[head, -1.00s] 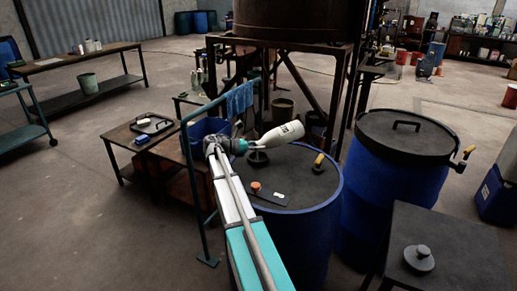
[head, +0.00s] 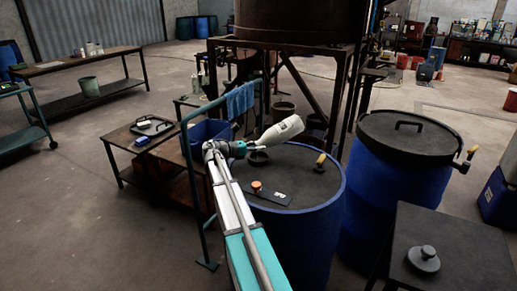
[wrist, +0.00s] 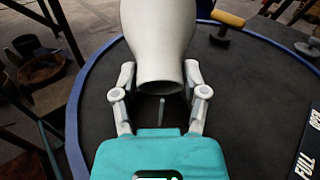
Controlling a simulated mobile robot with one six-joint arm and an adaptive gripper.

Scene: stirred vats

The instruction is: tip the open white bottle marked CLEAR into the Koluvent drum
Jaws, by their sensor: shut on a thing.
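My gripper (wrist: 160,98) is shut on a white bottle (head: 281,131), with a finger on each side of its narrower end in the wrist view (wrist: 160,40). The bottle is tilted, its wide end up and to the right, its narrow end low at the jaws. No drum name is readable.
An orange cap (head: 256,185), a dark card (head: 279,197) and a yellow-handled fitting (head: 320,161) are on the drum top. A second blue drum (head: 395,200) with a black lid stands right. A blue rail (head: 190,180) stands close left of my arm.

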